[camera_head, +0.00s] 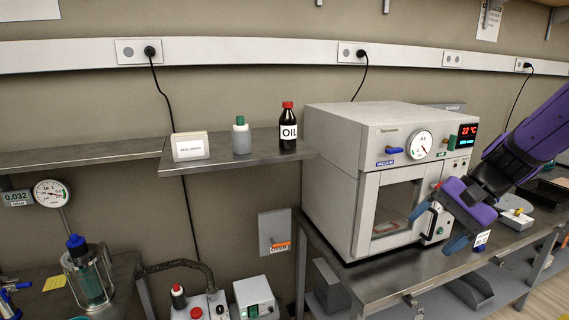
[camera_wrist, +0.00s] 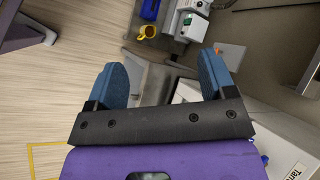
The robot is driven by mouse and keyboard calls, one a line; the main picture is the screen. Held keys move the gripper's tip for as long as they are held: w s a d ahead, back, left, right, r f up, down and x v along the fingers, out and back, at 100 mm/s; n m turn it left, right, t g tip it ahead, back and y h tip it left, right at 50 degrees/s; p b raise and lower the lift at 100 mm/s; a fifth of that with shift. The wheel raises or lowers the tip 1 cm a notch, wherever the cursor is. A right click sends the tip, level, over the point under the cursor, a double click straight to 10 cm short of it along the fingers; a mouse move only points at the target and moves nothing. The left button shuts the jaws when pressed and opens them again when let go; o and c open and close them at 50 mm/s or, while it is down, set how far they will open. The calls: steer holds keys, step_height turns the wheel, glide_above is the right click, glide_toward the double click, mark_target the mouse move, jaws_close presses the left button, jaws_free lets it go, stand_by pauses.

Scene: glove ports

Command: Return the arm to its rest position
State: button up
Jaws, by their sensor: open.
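My gripper (camera_head: 439,226) is at the right in the head view, in front of the grey oven-like chamber (camera_head: 360,213) with a gauge and a red display. Its two blue fingers are spread apart with nothing between them. My purple arm reaches in from the right edge. In the wrist view my gripper (camera_wrist: 162,72) also shows open and empty, with the floor and a bench edge beyond the fingers. The gripper overlaps the right part of the chamber's front, and I cannot tell how far it is from it.
A shelf (camera_head: 240,161) holds a dark oil bottle (camera_head: 288,130), a green-capped bottle (camera_head: 241,138) and a labelled box (camera_head: 190,146). The chamber stands on a metal bench (camera_head: 385,284). A dark tray (camera_head: 545,192) lies at the right. The wrist view shows open wooden floor (camera_wrist: 70,70) at left.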

steer(key=s+d+r+n+t+h, duration=0.1)
steer(key=s+r+n+t+h, duration=0.1)
steer(key=s+r, duration=0.3)
steer(key=s+d+r+n+t+h, duration=0.1)
steer(key=s+r+n+t+h, duration=0.2)
steer(key=s, duration=0.7)
steer(key=shift+s+d+r+n+h, duration=0.15)
steer(key=shift+d+r+n+h, duration=0.1)
steer(key=shift+r+n+h, duration=0.95)
steer(key=shift+f, duration=0.15)
stand_by(3.0)
